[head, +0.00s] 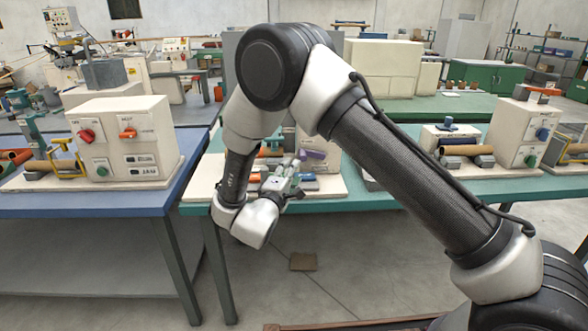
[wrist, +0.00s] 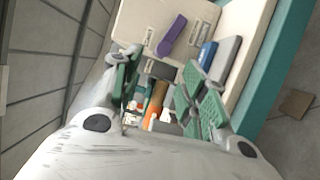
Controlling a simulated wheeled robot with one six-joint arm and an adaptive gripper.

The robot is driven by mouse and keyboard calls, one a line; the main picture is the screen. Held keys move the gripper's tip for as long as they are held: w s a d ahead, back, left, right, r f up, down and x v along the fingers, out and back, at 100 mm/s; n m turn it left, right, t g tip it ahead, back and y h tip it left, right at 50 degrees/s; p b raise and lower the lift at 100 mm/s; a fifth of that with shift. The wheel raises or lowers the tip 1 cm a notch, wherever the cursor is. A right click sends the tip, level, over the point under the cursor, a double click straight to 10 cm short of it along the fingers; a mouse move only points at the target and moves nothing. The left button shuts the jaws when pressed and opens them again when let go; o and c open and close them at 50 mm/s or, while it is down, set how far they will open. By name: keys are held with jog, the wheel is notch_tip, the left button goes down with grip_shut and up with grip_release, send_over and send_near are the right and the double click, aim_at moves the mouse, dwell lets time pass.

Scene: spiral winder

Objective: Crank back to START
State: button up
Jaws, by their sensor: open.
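My gripper (head: 280,182) is over the middle station on the green table in the head view. In the wrist view its green-padded fingers (wrist: 165,95) are spread apart. An orange cylinder (wrist: 155,98) shows in the gap between them, and I cannot tell whether they touch it. A white machine box (wrist: 150,22) with a purple lever (wrist: 172,36) lies just beyond the fingers; the lever also shows in the head view (head: 313,155). A blue part (wrist: 207,54) sits beside the box. I cannot make out the crank or a START mark; my arm hides much of the station.
A similar machine (head: 125,140) with red, orange and green knobs stands on the blue table at left. Another station (head: 520,133) stands at right on the green table (head: 400,200). A brown patch (head: 303,262) lies on the open floor in front.

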jog(key=shift+c, duration=0.4)
jog(key=f+n, duration=0.1)
jog(key=f, duration=0.1)
jog(key=d+f+n+y, duration=0.1)
jog(key=f+n, duration=0.2)
jog(key=f, duration=0.1)
jog(key=shift+s+d+f+t, duration=0.35)
jog(key=shift+s+d+t, duration=0.05)
grip_shut()
jog(key=w+r+n+y, duration=0.1)
jog(key=w+n, duration=0.1)
jog(key=w, duration=0.1)
jog(key=w+r+n+t+y, duration=0.1)
jog(key=w+n, duration=0.2)
jog(key=w+r+n+t+y, duration=0.1)
jog(key=w+n, duration=0.2)
jog(key=w, duration=0.1)
jog(key=shift+r, duration=0.1)
jog(key=shift+d+r+m, duration=0.15)
jog(key=shift+r+m, duration=0.15)
jog(key=shift+r, duration=0.3)
jog(key=shift+f, duration=0.1)
jog(key=shift+s, duration=0.1)
